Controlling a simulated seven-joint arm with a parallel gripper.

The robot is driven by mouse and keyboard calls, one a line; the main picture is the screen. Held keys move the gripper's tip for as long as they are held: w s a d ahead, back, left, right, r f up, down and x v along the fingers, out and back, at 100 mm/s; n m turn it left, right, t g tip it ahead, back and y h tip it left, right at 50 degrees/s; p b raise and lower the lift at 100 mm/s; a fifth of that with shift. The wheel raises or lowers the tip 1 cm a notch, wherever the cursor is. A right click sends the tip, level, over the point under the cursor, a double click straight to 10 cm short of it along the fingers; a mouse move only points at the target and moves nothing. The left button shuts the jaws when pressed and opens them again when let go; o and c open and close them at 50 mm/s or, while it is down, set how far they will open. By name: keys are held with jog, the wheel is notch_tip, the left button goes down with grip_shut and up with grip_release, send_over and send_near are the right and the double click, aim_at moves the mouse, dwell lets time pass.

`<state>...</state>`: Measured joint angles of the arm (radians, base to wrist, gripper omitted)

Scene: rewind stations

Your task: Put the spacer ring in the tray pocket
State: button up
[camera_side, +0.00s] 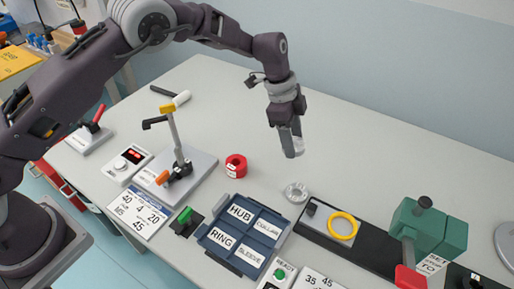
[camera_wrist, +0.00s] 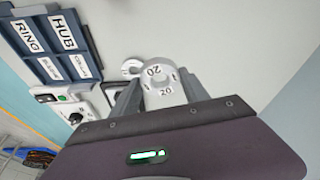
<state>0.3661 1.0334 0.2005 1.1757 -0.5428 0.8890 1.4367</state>
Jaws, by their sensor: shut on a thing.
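My gripper (camera_side: 291,142) is shut on a light grey, round, holed piece marked 20 (camera_wrist: 165,90), held above the table at the middle. It also shows as a pale piece at the fingertips in the side view (camera_side: 298,146). I cannot tell from labels which is the spacer ring. The blue tray (camera_side: 236,238) has pockets labelled HUB, COLLAR, RING and SLEEVE; they look empty.
A red ring-shaped spool (camera_side: 236,166) stands left of the grey ring. A green clamp block (camera_side: 428,228) with a red handle stands at the right. A toggle-lever station (camera_side: 190,170) stands at the left. The table's back right area is clear.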

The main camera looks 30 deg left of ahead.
jog(key=s+a+r+n+t+y, duration=0.1)
jog(key=s+a+r+n, duration=0.3)
jog(key=a, duration=0.4)
jog(key=s+a+r+n+t+y, duration=0.1)
jog(key=s+a+r+n, duration=0.1)
jog(key=s+a+n, duration=0.5)
jog(key=s+a+r+n+t+y, duration=0.15)
jog(key=a+r+n, duration=0.3)
jog(key=a, duration=0.45)
jog(key=m+g+h, duration=0.4)
jog(key=m, duration=1.1)
send_over(223, 239)
jog(key=a, duration=0.1)
notch_tip(223, 239, down, 10)
jog(key=shift+m+t, duration=0.25)
notch_tip(223, 239, down, 10)
jog(key=shift+s+r, duration=0.1)
jog(key=shift+r, duration=0.15)
jog(key=shift+f+y, duration=0.15)
jog(key=shift+y, duration=0.1)
